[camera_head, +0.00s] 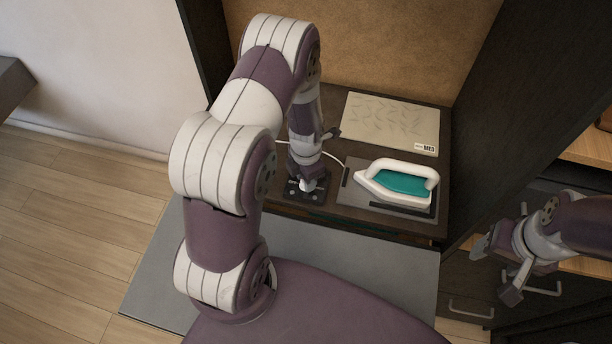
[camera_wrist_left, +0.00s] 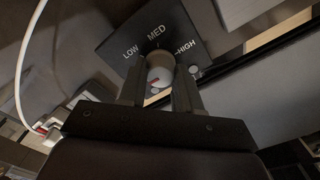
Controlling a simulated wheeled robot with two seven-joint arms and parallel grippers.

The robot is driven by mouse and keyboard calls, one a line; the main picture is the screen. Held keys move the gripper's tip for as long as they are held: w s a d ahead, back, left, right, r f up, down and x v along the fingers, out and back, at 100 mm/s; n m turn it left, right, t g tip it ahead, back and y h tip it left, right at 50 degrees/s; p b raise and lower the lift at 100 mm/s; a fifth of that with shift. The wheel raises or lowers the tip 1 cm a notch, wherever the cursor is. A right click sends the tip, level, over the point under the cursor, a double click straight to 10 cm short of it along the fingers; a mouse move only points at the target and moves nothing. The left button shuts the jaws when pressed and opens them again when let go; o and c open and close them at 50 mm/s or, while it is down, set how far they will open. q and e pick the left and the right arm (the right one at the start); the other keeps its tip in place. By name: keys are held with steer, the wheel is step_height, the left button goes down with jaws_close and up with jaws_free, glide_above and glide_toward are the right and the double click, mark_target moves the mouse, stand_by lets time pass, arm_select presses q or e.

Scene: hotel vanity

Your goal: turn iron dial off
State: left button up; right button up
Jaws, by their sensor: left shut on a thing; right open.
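The red mark is on the side away from the MED print. My left gripper (camera_wrist_left: 159,80) is shut on the knob, one finger on each side. In the head view, my left gripper (camera_head: 308,184) points down at the black panel (camera_head: 292,194) and hides most of the knob. The white and teal iron (camera_head: 405,185) rests on a grey pad (camera_head: 350,195). My right gripper (camera_head: 495,268) is open and empty at the right.
A beige board (camera_head: 390,118) with a small card reading MED lies at the back of the dark counter. A white cord (camera_head: 328,154) runs behind the left gripper toward the iron. Dark cabinet walls flank the counter. A drawer unit (camera_head: 465,290) stands near the right gripper.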

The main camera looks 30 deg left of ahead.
arm_select(q)
steer(key=shift+w+r, duration=0.1)
steer(key=shift+w, duration=0.05)
stand_by(0.4)
steer(key=o, duration=1)
steer(key=shift+o, duration=0.2)
steer(key=shift+r, duration=0.4)
step_height(320, 180, up, 12)
steer(key=b, duration=0.1)
steer(key=shift+b, duration=0.4)
steer(key=shift+f, duration=0.1)
